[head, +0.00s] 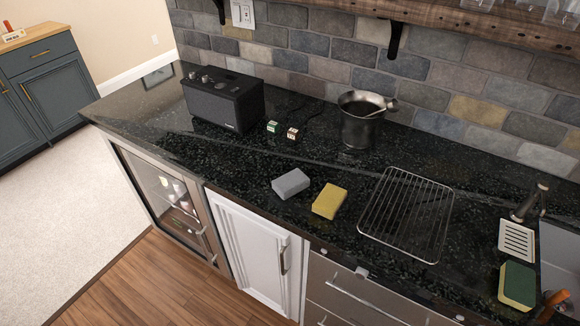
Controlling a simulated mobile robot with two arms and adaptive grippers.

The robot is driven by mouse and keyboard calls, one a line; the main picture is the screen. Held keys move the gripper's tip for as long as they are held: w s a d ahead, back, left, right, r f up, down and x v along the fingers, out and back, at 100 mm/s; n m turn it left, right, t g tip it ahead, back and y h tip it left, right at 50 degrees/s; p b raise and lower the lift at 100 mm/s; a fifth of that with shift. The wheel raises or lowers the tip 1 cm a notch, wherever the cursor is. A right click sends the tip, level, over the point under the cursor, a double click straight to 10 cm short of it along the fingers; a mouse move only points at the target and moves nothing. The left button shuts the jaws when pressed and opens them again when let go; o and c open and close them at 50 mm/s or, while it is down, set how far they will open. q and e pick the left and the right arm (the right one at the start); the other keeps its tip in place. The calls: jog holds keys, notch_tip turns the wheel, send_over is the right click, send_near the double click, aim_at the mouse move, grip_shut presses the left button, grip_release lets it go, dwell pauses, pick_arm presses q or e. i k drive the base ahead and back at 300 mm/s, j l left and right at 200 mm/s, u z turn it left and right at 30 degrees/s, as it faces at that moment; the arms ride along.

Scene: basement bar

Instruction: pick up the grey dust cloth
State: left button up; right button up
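The grey dust cloth (291,184) appears as a small folded grey block. It lies flat on the black stone counter, near the front edge above the white cabinet door. A yellow sponge-like block (329,201) lies just to its right, with a narrow gap between them. Nothing covers the cloth. Neither of my grippers is in the head view.
A wire rack (407,214) lies right of the yellow block. A dark metal pitcher (361,121), two small blocks (282,131) and a black speaker or radio (223,101) stand behind. A green-and-yellow sponge (517,286) is by the sink. Counter left of the cloth is clear.

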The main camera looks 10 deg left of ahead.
aim_at(290, 184)
jog(key=i+j, duration=0.1)
jog(key=j, duration=0.6)
jog(key=j+z, duration=0.1)
jog(key=j, duration=0.65)
jog(key=i, duration=0.05)
